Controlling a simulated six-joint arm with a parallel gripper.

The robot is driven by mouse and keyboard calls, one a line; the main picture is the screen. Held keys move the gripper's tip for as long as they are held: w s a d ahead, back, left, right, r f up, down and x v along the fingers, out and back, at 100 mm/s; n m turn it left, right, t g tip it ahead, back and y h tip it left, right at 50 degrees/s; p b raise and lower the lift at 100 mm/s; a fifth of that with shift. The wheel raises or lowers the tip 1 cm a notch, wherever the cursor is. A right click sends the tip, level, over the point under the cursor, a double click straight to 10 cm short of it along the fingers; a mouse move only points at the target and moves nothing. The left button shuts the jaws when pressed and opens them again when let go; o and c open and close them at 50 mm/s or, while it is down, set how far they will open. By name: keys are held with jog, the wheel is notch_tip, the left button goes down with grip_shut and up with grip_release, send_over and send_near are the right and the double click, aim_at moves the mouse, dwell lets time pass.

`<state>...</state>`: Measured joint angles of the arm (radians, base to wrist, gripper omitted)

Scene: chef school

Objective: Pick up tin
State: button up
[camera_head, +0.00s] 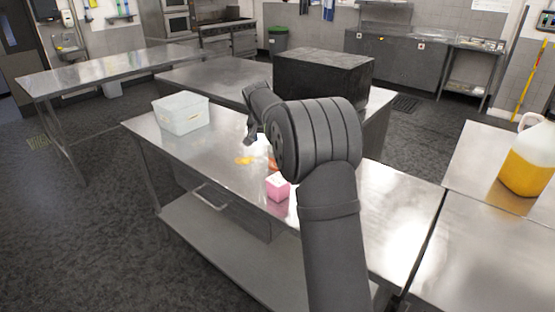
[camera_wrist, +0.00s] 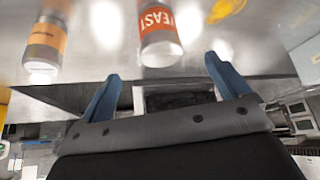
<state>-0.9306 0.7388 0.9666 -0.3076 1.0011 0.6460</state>
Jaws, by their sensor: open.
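A tin with an orange-red label reading "YEAST" (camera_wrist: 160,32) shows at the top middle of the wrist view, its metal end towards me. A second cylindrical container with an orange label (camera_wrist: 45,42) is at the upper left there. My gripper (camera_wrist: 165,88) is open and empty, its two blue fingers apart, with the yeast tin beyond the gap between them. In the head view my gripper (camera_head: 251,137) is above the steel table, partly hidden by my arm. An orange item (camera_head: 271,163) shows beside my arm there, mostly hidden; I cannot tell which container it is.
On the steel table (camera_head: 390,215) stand a pink box (camera_head: 278,188) near the front edge and a pale plastic tub (camera_head: 182,114) at the far left. A yellow item (camera_head: 244,160) lies between them. A dark box (camera_head: 322,75) stands behind. The table's right part is clear.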

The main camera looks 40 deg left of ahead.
aim_at(272, 167)
jog(key=x, duration=1.3)
jog(key=shift+w+d+f, duration=0.1)
jog(key=shift+w, duration=0.15)
jog(key=c, duration=1.2)
jog(key=shift+c, duration=0.2)
